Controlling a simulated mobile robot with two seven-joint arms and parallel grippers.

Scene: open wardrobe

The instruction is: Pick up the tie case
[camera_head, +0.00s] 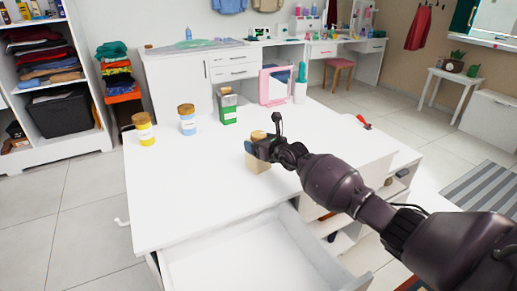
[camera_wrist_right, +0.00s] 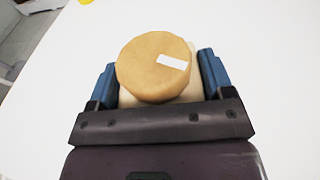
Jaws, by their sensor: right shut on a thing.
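A container with a tan round lid and a pale body, which I take to be the tie case (camera_head: 257,164), stands on the white table (camera_head: 175,205). In the right wrist view its round lid (camera_wrist_right: 153,66) has a small white label, and the pale body shows below it. My right gripper (camera_wrist_right: 158,78) has its blue fingers on either side of the container and is shut on it. In the head view the gripper (camera_head: 262,148) partly hides the container. I cannot tell whether its base touches the table. My left gripper is not in view.
A yellow jar (camera_head: 144,129), a blue jar (camera_head: 187,119) and a green box (camera_head: 227,106) stand along the table's far left side. A pink-framed mirror (camera_head: 273,86) stands behind. A red-handled tool (camera_head: 363,122) lies at right. An open drawer (camera_head: 255,255) juts out in front.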

